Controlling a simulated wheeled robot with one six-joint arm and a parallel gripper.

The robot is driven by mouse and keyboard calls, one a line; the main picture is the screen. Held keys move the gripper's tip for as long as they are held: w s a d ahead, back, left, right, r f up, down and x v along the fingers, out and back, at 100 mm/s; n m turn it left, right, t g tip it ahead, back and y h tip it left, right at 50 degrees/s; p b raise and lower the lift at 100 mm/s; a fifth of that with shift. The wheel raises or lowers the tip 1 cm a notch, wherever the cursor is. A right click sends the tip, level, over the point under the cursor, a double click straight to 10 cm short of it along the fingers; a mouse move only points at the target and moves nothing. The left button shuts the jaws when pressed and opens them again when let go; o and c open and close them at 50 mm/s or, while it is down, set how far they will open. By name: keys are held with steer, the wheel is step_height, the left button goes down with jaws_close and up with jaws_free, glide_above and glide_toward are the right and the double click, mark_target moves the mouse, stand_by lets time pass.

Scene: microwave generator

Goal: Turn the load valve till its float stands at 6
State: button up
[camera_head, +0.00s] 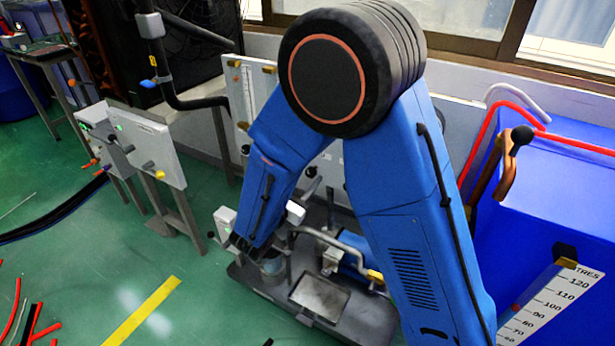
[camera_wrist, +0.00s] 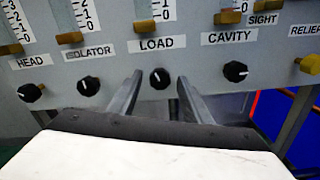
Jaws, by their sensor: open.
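In the wrist view the load valve is a black knob (camera_wrist: 160,78) with a white pointer line, under the label LOAD (camera_wrist: 157,44). Above it is the load flow tube's scale (camera_wrist: 163,10) with a brass-coloured float (camera_wrist: 145,26); the scale shows 0, 1 and 2, and its upper part is out of frame. My gripper (camera_wrist: 157,77) is open, with one finger on each side of the load knob. I cannot tell whether the fingers touch it.
The isolator knob (camera_wrist: 88,86) is close left of my fingers and the cavity knob (camera_wrist: 236,72) close right. The head knob (camera_wrist: 29,92) is farther left. In the head view a blue tank (camera_head: 555,205) stands at the right, and open green floor (camera_head: 70,260) lies at the left.

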steer(key=shift+w+d, duration=0.3)
steer(key=shift+w, duration=0.15)
steer(key=c, duration=1.1)
steer(key=shift+n, duration=0.3)
steer(key=o, duration=1.1)
steer(key=shift+s+a, duration=0.1)
steer(key=shift+s, duration=0.05)
